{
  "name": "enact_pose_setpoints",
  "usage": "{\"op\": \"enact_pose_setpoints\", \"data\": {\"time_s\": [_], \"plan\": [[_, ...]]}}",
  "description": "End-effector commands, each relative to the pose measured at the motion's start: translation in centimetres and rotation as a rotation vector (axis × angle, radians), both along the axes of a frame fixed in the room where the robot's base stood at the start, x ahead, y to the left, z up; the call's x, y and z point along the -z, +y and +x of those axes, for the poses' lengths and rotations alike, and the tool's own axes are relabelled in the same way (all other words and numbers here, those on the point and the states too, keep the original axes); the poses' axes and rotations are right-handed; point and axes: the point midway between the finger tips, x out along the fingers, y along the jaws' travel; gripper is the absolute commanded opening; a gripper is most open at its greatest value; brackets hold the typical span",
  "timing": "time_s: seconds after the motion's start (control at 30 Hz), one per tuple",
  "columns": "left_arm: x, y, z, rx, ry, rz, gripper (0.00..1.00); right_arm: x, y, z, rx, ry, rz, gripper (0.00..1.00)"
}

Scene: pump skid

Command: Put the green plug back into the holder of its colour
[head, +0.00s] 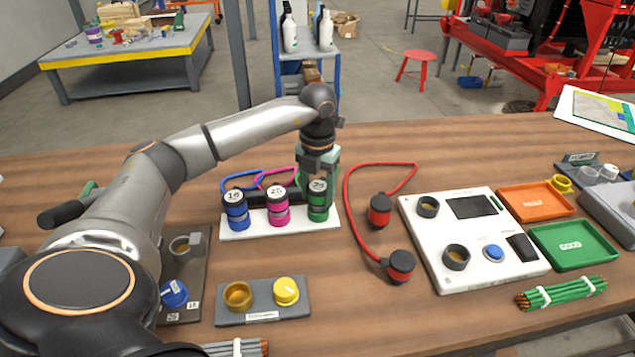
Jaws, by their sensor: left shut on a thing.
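The green plug (318,206), marked 29, stands upright at the right end of a white holder board (252,233). My left gripper (319,166) comes down from above and is shut on the top of it. The gripper hides part of the plug's top, and I cannot tell how deep the plug sits in its holder. A blue plug (236,211), marked 16, and a pink plug (277,209), marked 25, stand to its left on the same board. Coloured cables loop behind them. My right gripper is not in view.
A red cable (346,190) with two red-black plugs (380,210) lies right of the board. Beyond it is a white test panel (440,262), then orange (528,212) and green (572,262) trays. A grey block (262,315) with yellow parts is in front. Bare wood lies behind the board.

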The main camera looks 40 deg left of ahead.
Motion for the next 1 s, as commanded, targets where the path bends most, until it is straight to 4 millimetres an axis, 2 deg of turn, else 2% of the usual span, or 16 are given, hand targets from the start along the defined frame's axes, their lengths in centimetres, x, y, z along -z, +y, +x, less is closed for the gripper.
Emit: {"op": "enact_pose_setpoints", "data": {"time_s": [0.4,0.43,0.73,1.0], "plan": [[0.45,-0.01,0.0,0.0,0.0,0.0,0.0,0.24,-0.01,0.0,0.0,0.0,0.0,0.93],[0.45,-0.01,0.0,0.0,0.0,0.0,0.61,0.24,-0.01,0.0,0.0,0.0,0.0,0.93],[0.44,-0.01,0.0,0.0,0.0,0.0,0.93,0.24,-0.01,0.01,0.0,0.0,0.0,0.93],[0.46,0.0,-0.01,0.0,0.001,0.0,0.93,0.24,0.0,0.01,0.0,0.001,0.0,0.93]]}}
